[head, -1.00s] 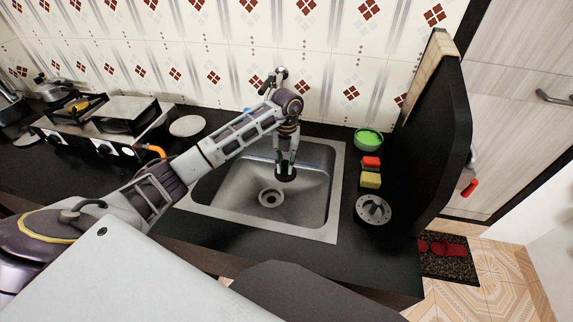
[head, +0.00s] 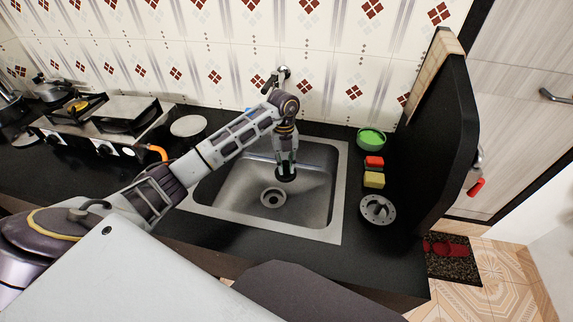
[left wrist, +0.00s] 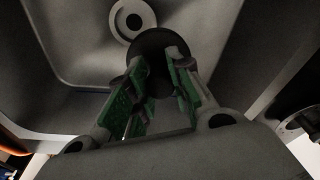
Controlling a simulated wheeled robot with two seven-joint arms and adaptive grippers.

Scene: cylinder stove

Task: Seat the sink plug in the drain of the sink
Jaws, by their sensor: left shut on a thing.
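The steel sink (head: 225,195) is set in the dark counter, with its round drain (head: 273,198) in the basin floor. The drain also shows at the top of the left wrist view (left wrist: 134,19). My left gripper (head: 286,166) points down over the basin, shut on the sink plug (head: 286,176), a dark round disc. In the left wrist view the plug (left wrist: 150,44) sits at the fingertips (left wrist: 158,72), beside the drain and partly overlapping its edge in the picture. The plug's height above the basin floor is hard to tell. My right gripper is not in view.
Right of the sink are a green bowl (head: 371,138), a red sponge (head: 374,162), a yellow sponge (head: 373,180) and a round metal item (head: 377,209). A black upright panel (head: 440,140) stands beyond them. A stove (head: 105,130) and a plate (head: 188,126) are to the left.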

